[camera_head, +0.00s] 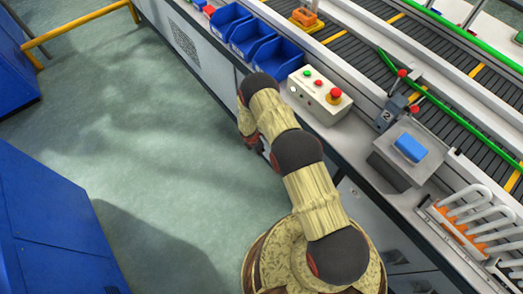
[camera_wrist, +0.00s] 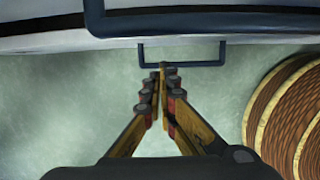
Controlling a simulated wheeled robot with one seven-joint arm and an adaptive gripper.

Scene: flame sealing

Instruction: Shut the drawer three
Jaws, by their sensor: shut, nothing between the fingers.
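In the wrist view, a pale drawer front (camera_wrist: 60,42) crosses the top of the picture. A dark bar handle (camera_wrist: 205,64) sticks out below it, and a second, larger dark handle (camera_wrist: 200,20) shows above. I cannot tell which drawer is number three or how far any drawer stands out. My gripper (camera_wrist: 164,68) is shut and empty, its fingertips at the lower handle's bar; whether they touch it is unclear. In the head view, my gripper (camera_head: 262,146) is mostly hidden behind my arm, beside the workbench front.
The workbench (camera_head: 312,128) carries blue bins (camera_head: 252,38), a button box (camera_head: 320,95) and a stand with a blue block (camera_head: 410,147). A rack (camera_head: 470,222) is at the lower right. Open green floor (camera_head: 150,130) lies left of my arm, with blue cabinets (camera_head: 50,225) beyond.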

